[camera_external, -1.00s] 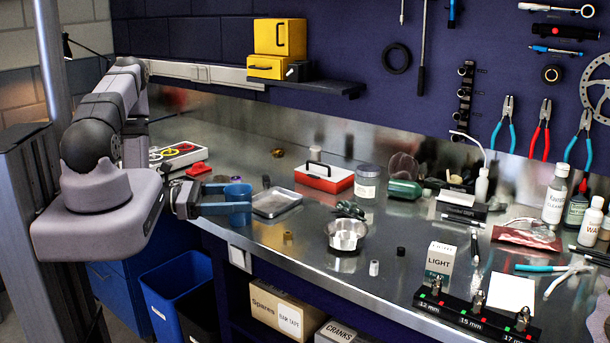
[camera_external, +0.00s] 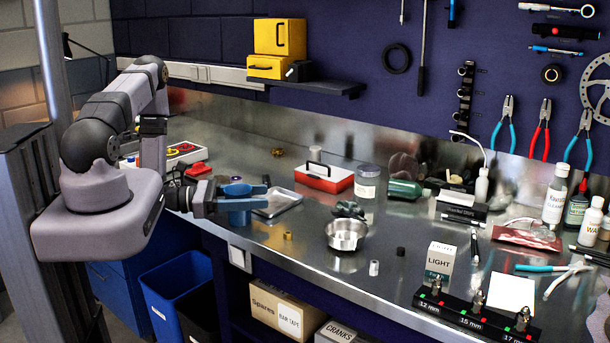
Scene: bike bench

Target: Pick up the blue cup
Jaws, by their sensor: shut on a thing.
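The blue cup (camera_external: 239,216) is at the left front part of the metal workbench, left of a small metal tray (camera_external: 277,202). My gripper (camera_external: 248,197) has blue fingers and is shut on the cup. The fingers and the cup are of similar blue, and the fingers hide much of the cup's upper part. I cannot tell whether the cup's base touches the bench.
A metal bowl (camera_external: 346,234) and a small brass part (camera_external: 288,236) are to the right. The bench's front edge runs close below the cup. A blue bin (camera_external: 172,290) stands on the floor below.

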